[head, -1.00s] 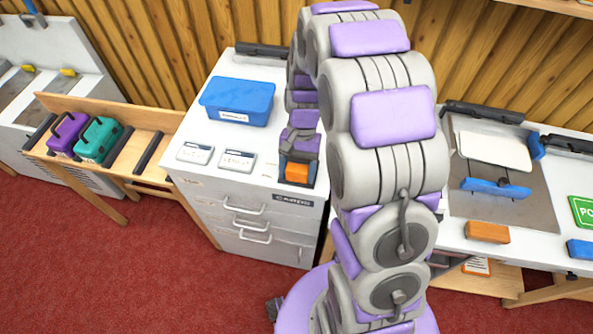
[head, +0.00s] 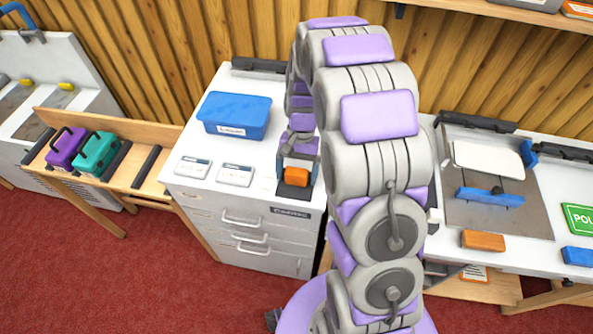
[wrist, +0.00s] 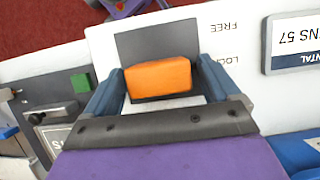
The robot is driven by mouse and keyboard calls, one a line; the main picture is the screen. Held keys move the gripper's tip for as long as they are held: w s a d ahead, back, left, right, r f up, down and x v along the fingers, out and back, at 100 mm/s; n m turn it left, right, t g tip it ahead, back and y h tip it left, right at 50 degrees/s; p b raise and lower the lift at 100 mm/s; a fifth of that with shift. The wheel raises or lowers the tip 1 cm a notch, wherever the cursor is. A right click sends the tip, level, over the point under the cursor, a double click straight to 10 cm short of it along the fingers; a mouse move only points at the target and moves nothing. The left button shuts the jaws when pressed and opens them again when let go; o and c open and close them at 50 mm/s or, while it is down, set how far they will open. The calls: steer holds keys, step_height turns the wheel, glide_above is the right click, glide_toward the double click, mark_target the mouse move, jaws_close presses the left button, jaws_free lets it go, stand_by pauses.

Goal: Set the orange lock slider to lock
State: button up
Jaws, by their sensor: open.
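The orange lock slider (wrist: 160,77) is a small block on a dark base plate (wrist: 150,40), which lies on the white cabinet top. In the wrist view the slider is level with the printed LOCK label (wrist: 225,60), at the end away from the FREE label (wrist: 225,25). My gripper (wrist: 161,72) is open, with one blue-grey finger on each side of the slider and small gaps seeming to show. In the head view the slider (head: 296,175) is in front of my gripper (head: 298,158), and bare dark plate shows on its near side.
A blue bin (head: 234,116) and two white label cards (head: 234,175) stand left of the slider on the cabinet (head: 185,192). Purple (head: 66,147) and teal (head: 97,154) cases sit on a wooden rack. My arm hides part of the cabinet's right side.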

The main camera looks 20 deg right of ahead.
steer(key=p+v, duration=0.3)
steer(key=v, duration=1.4)
steer(key=shift+w, duration=0.2)
steer(key=shift+s+r, duration=0.1)
steer(key=shift+r, duration=0.05)
steer(key=s+a+r+n+h, duration=0.1)
steer(key=s+a+r+n, duration=0.15)
steer(key=s, duration=0.55)
steer(key=s+a+r+n, duration=0.1)
steer(key=s+a+r, duration=0.15)
steer(key=s, duration=0.45)
steer(key=s+f+n+t+h, duration=0.1)
steer(key=s+f+n+t, duration=0.1)
steer(key=s, duration=1.5)
steer(key=shift+s+a, duration=0.2)
steer(key=shift+s, duration=0.05)
steer(key=shift+f+n, duration=0.1)
steer(key=shift+n, duration=0.15)
